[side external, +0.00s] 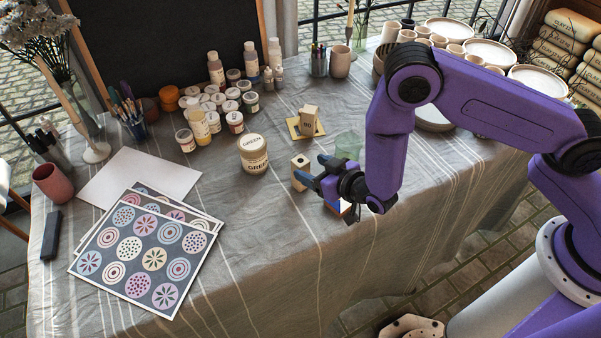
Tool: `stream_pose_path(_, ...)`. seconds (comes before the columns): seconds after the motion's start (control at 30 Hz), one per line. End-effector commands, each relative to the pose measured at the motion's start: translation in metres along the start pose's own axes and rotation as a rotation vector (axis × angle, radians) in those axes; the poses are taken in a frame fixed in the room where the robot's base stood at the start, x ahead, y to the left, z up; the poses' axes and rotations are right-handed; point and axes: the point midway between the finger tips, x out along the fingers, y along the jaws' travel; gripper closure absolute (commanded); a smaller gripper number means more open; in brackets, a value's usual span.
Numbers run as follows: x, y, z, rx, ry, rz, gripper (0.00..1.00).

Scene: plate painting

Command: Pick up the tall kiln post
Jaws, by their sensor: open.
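A beige block-like post (299,165) with a dark hole in its top stands upright on the cloth, just left of my gripper. My gripper (311,169) is open, its dark fingers pointing left at this post. The near finger overlaps the post's lower part in the picture; I cannot tell whether they touch. A second beige block (309,114) with dark marking stands behind on a yellow tile (293,128). I cannot tell for certain which of the two is taller.
A GREEN-labelled jar (254,154) stands left of the post. A pale green translucent piece (349,145) is behind my gripper, and a blue-and-white piece (339,208) is partly hidden beneath it. Patterned sheets (150,247) lie at left. The front cloth is clear.

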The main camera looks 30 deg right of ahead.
Motion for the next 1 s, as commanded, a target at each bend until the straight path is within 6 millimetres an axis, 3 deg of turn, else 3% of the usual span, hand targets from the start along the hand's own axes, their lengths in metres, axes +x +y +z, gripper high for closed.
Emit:
stream_pose_path(0.5,0.049,-0.003,0.000,0.001,-0.001,0.001,0.32)
stream_pose_path(0.8,0.053,-0.003,0.000,-0.001,-0.001,0.000,0.32)
stream_pose_path(0.83,0.053,-0.003,0.000,-0.001,-0.001,0.000,0.35)
stream_pose_path(1.0,0.053,-0.003,0.000,0.000,-0.001,0.000,0.91)
